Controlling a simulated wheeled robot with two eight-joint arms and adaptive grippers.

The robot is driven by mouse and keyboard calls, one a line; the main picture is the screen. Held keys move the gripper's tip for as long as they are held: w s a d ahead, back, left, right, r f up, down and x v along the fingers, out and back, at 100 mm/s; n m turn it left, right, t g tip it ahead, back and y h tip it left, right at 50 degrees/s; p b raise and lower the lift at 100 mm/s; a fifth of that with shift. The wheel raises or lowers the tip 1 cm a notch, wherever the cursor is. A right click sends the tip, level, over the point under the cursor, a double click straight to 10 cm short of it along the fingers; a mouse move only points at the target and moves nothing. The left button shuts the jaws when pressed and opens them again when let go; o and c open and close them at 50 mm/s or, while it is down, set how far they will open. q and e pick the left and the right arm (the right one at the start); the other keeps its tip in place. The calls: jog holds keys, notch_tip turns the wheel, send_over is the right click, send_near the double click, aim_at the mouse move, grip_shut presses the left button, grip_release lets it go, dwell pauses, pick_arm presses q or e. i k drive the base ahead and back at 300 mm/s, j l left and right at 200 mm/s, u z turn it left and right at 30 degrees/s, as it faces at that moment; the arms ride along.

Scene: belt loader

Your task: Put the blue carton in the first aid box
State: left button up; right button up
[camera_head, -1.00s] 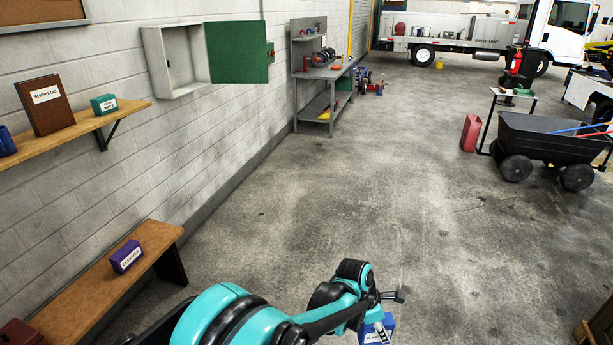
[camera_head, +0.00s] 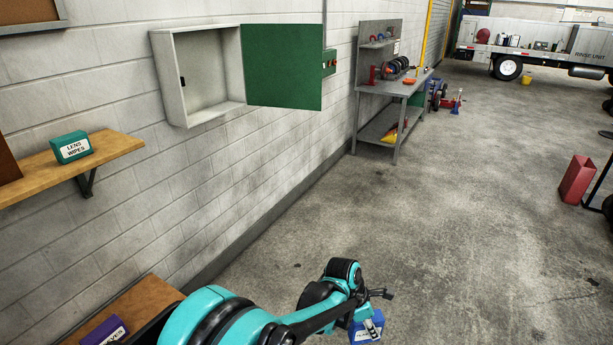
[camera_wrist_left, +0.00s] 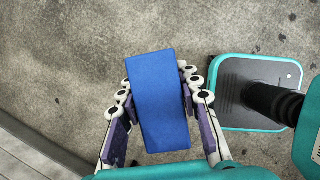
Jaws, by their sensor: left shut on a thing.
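The blue carton (camera_head: 366,331) is held in my left gripper (camera_head: 372,312), low in front of me in the head view. In the left wrist view the carton (camera_wrist_left: 158,100) sits between the two fingers of the left gripper (camera_wrist_left: 160,104), above the concrete floor. The first aid box is a pale wall cabinet (camera_head: 199,73) at the upper left of the head view. Its green door (camera_head: 284,67) stands open to the right, and the part of the inside that shows looks empty. The carton is well apart from the cabinet. My right gripper is not in view.
A wooden shelf (camera_head: 118,152) with a teal lens wipes box (camera_head: 72,147) is left of the cabinet. A bench (camera_head: 146,299) with a purple box (camera_head: 104,334) is below. A grey workbench (camera_head: 389,87) stands farther along the wall. The floor ahead is clear.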

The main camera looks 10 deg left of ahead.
aim_at(202, 116)
jog(key=i, duration=2.25)
jog(key=i+l+u, duration=0.15)
jog(key=i+u, duration=0.3)
jog(key=i+l+u, duration=0.3)
jog(key=i+u, duration=0.15)
jog(key=i, duration=0.1)
